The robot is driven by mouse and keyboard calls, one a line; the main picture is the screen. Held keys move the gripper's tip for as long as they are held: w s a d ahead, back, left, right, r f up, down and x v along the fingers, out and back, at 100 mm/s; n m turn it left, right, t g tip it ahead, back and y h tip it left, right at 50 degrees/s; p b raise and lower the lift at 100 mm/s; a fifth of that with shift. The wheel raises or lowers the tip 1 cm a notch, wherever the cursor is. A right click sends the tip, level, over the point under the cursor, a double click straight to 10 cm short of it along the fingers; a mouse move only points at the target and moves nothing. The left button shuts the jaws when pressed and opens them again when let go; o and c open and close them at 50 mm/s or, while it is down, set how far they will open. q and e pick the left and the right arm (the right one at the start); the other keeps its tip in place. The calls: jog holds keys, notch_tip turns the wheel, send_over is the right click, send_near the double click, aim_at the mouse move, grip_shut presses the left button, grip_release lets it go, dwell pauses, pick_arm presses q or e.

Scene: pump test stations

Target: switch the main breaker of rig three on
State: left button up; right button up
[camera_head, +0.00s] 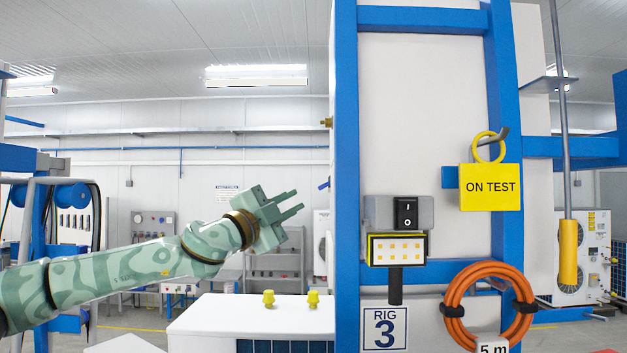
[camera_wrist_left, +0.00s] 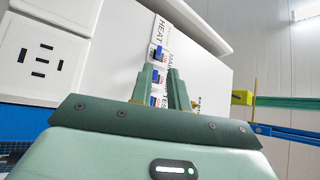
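Rig three's sign (camera_head: 385,329) is on the blue frame (camera_head: 346,150). In the left wrist view, a white panel (camera_wrist_left: 205,70) carries a tilted strip of small breakers with blue parts, with labels reading like HEAT, MAIN and TEST. The breaker by the MAIN label (camera_wrist_left: 154,76) is partly behind my fingers, and I cannot tell its position. In the head view, this strip is not visible. My left gripper (camera_head: 298,201) is left of the frame, fingers parallel with a gap, empty. In its wrist view, the fingertips (camera_wrist_left: 160,70) point at the strip; contact is unclear. My right gripper is not in view.
A white unit with yellow caps (camera_head: 250,318) stands below my left arm. A socket plate (camera_wrist_left: 45,50) is beside the breakers.

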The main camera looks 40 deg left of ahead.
pick_arm(q)
jog(key=p+x, duration=0.2)
jog(key=x, duration=0.5)
jog(key=shift+w, duration=0.25)
jog(key=shift+d, duration=0.15)
grip_shut()
